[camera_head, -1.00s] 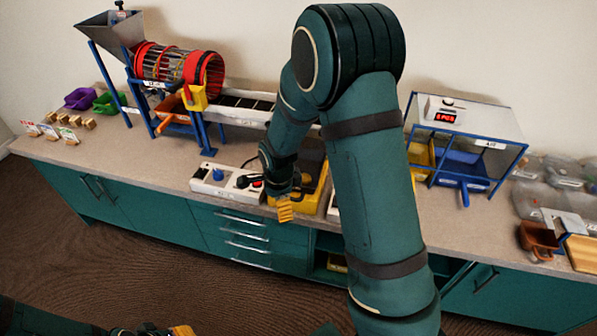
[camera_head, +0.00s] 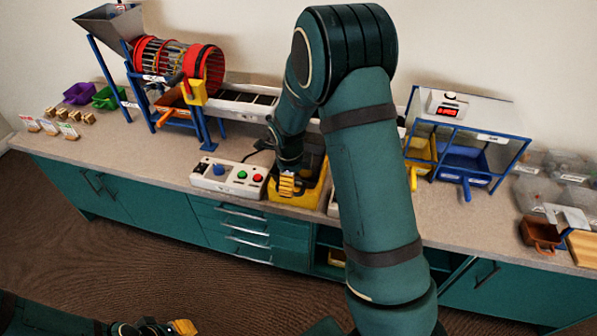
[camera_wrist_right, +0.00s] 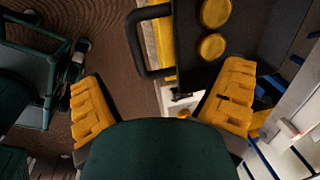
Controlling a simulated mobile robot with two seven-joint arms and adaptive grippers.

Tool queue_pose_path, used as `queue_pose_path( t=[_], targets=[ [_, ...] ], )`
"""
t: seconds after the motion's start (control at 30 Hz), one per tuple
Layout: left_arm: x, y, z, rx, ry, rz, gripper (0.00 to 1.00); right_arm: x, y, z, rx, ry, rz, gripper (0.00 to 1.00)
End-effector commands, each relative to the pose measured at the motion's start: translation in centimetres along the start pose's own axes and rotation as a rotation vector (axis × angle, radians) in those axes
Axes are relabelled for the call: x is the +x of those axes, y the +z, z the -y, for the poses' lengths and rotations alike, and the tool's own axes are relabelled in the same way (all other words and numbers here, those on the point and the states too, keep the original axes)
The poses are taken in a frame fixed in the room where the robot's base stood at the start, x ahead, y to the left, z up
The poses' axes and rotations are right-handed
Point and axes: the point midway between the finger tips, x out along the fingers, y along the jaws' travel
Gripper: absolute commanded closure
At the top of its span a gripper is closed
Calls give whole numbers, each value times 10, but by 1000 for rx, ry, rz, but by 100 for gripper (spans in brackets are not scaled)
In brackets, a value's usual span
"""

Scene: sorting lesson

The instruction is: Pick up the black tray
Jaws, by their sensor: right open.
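The black tray (camera_wrist_right: 271,42) is in the upper part of the right wrist view, with its black loop handle (camera_wrist_right: 137,44) at its left side. Two yellow round pieces (camera_wrist_right: 213,28) lie on it. My right gripper (camera_wrist_right: 160,84) is open, and the handle lies ahead of the gap between its fingers, with nothing gripped. In the head view my right gripper (camera_head: 288,186) is over the front of a yellow stand (camera_head: 299,201); my arm hides most of the tray there. My left gripper (camera_head: 184,327) is at the bottom edge, low and away from the counter; its jaw gap is unclear.
A white control box (camera_head: 227,177) with coloured buttons stands just left of the right gripper. A red drum sorter (camera_head: 178,64) is behind it. A blue-framed station (camera_head: 467,150) with bins is to the right. The counter front (camera_head: 130,160) at left is clear.

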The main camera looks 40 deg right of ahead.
Motion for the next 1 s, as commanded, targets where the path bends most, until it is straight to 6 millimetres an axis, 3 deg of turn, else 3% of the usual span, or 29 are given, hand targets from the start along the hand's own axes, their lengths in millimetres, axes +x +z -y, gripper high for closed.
queue_pose_path(
  t=[0.17,0.5,0.73,0.77,0.97,1.0],
  targets=[
    [3,0,1,0,0,-2,66,9,0,-1,0,0,-1,7],
    [15,-2,6,1,0,-8,66,53,2,-5,1,0,-1,7],
    [14,-2,5,1,0,-9,66,54,3,-5,0,-1,1,7],
    [14,-2,5,1,0,-9,66,54,3,-5,0,-1,1,12],
    [14,-2,5,1,0,-9,66,54,3,-5,0,0,0,83],
    [14,-2,5,1,0,-8,66,54,3,-5,0,0,0,85]
  ],
)
